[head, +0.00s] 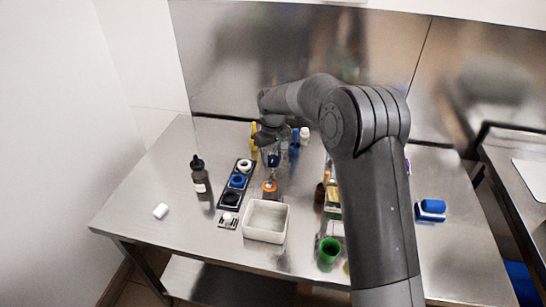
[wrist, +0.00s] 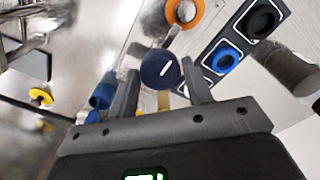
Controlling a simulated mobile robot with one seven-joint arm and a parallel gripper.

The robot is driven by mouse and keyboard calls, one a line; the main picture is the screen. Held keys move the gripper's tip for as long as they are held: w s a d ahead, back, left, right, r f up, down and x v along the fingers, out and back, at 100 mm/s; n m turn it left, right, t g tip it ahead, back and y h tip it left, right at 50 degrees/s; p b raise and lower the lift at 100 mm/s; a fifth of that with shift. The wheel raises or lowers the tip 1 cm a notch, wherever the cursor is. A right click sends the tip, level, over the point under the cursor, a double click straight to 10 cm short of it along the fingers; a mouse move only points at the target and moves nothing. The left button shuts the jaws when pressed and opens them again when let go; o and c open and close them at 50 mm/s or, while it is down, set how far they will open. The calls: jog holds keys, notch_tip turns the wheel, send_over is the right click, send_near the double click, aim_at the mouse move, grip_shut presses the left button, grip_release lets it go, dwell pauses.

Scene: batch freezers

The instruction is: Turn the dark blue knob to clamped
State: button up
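The dark blue knob (wrist: 154,70) is round, with a white line across its face that slants from lower left to upper right in the wrist view. In the head view it shows as a small dark blue spot (head: 273,160) under my arm's end. My gripper (wrist: 162,66) is open, with one finger on each side of the knob in the wrist view. I cannot tell whether the fingers touch it or how deep they reach. In the head view my gripper (head: 271,146) points down at the knob. No clamped label is readable.
A black holder with white, blue (head: 237,181) and black rings stands left of my gripper, beside a dark dropper bottle (head: 200,178). An orange-topped item (head: 270,188) and white tray (head: 284,222) are in front. A green cup (head: 329,250) is right. The table's left front is mostly clear.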

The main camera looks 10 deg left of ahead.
jog(key=shift+o, duration=1.4)
notch_tip(320, 180, up, 11)
jog(key=shift+f, duration=0.1)
